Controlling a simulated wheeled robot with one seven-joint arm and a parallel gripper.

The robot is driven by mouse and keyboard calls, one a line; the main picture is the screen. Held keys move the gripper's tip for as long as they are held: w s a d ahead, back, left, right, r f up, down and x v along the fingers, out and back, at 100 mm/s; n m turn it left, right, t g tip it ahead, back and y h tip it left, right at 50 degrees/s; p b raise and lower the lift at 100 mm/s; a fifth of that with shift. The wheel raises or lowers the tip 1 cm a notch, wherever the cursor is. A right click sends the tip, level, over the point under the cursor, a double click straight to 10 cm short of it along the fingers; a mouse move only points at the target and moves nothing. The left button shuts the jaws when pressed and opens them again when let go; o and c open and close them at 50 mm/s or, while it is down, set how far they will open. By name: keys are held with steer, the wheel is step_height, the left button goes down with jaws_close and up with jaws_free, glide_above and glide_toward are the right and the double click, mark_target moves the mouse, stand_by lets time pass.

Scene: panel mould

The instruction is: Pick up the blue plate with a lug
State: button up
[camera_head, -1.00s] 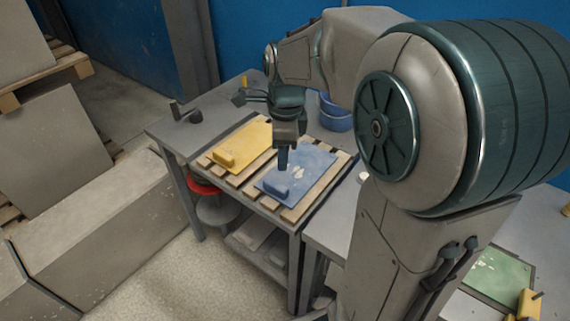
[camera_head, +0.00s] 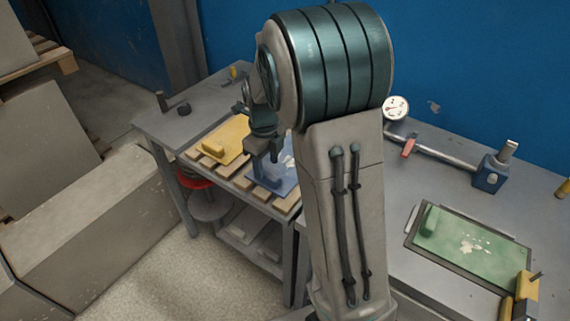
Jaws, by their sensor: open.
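The blue plate with a lug (camera_head: 287,183) lies on a slatted wooden rack on the grey table, partly hidden behind my arm. My gripper (camera_head: 265,166) points down over the plate's near-left part, where its lug is. Its two fingers are apart, one on each side of the lug area. Whether they touch the lug or plate is too small to tell. The lug itself is mostly hidden by the fingers.
A yellow plate with a lug (camera_head: 228,137) lies just left on the same slats (camera_head: 208,160). A green plate (camera_head: 470,247) lies on the right bench, near a gauge (camera_head: 396,108) and a blue clamp block (camera_head: 489,173). My arm blocks the middle of the view.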

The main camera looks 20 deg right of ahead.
mark_target(267, 174)
steer(key=shift+w+f, duration=0.15)
steer(key=shift+f, duration=1.25)
steer(key=shift+w+f, duration=0.15)
steer(key=shift+f, duration=1.25)
steer(key=shift+c, duration=0.3)
jaws_close()
